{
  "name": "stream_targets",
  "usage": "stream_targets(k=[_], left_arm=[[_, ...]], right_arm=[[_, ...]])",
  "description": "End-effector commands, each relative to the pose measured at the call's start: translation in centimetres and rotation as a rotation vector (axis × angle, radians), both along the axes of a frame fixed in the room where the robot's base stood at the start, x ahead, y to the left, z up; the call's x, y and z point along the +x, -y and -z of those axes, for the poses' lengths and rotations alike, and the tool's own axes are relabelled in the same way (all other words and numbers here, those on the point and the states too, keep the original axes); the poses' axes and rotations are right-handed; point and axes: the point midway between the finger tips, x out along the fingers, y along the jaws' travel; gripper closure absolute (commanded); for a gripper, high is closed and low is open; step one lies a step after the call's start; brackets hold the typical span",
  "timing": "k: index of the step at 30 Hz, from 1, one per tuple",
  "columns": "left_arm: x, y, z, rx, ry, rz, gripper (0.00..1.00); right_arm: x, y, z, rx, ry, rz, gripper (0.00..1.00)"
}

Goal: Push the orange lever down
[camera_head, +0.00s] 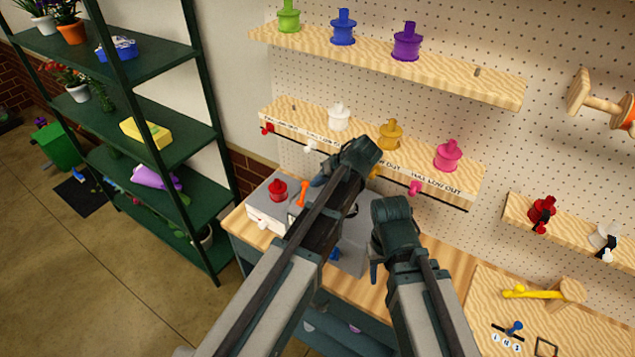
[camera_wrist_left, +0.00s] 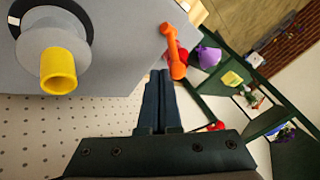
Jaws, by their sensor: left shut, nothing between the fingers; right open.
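In the left wrist view the orange lever (camera_wrist_left: 174,52) has a rounded knob at each end. My left gripper (camera_head: 317,182) is shut and empty, close to the lever. In the left wrist view its closed fingertips (camera_wrist_left: 160,74) are just left of the lever's lower knob; I cannot tell whether they touch. My right gripper (camera_head: 375,268) is open and empty, right of the left arm and above the bench; its fingers are partly hidden.
A yellow cylinder (camera_wrist_left: 58,72) on a grey disc juts from the box. A pegboard wall with wooden shelves (camera_head: 460,72) of coloured spools stands behind. A green shelf rack (camera_head: 150,115) is at the left.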

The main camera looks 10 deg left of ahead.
Motion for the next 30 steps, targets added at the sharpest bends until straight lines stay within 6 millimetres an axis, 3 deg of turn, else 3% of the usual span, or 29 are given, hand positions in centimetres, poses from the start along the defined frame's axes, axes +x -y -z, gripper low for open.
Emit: stream_targets(k=[30], left_arm=[[-1.5,-0.6,-0.5,-0.053,0.151,0.000,1.00]], right_arm=[[0.0,0.0,-0.1,0.000,0.000,0.000,0.50]])
